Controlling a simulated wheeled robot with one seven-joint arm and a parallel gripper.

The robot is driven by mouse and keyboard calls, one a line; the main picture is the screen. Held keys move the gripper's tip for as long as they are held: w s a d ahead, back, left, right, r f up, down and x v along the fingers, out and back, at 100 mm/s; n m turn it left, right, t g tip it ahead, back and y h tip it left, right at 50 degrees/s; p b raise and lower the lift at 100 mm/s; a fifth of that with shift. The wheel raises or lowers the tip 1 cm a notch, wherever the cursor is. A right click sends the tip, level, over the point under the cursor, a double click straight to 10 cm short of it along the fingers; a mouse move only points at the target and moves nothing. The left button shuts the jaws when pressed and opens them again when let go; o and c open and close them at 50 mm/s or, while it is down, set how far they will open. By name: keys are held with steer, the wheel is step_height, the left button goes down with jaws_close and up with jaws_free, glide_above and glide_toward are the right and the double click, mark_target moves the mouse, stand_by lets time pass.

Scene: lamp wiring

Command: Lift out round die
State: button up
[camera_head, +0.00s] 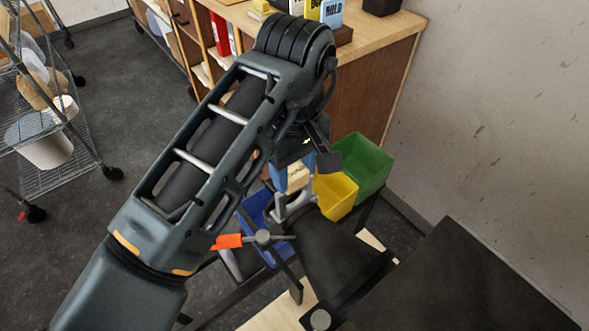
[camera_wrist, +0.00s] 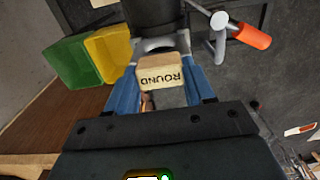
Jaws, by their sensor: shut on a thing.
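The round die (camera_wrist: 160,76) is a tan block marked "ROUND", upside down in the wrist view. It also shows as a pale block in the head view (camera_head: 298,176). My gripper (camera_wrist: 165,95) has its blue fingers on both sides of the die and is shut on it. Just beyond the die is a light grey metal ring-like part (camera_wrist: 162,44) of a dark tool. I cannot tell whether the die still touches that part. My arm hides much of this area in the head view.
A lever with an orange handle (camera_head: 228,241) sticks out beside the tool. Green (camera_head: 362,165), yellow (camera_head: 336,194) and blue (camera_head: 256,226) bins stand close by. A wooden shelf unit (camera_head: 375,60) is behind, and a wire cart (camera_head: 45,120) stands at the left.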

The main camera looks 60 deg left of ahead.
steer(key=shift+r, duration=3.15)
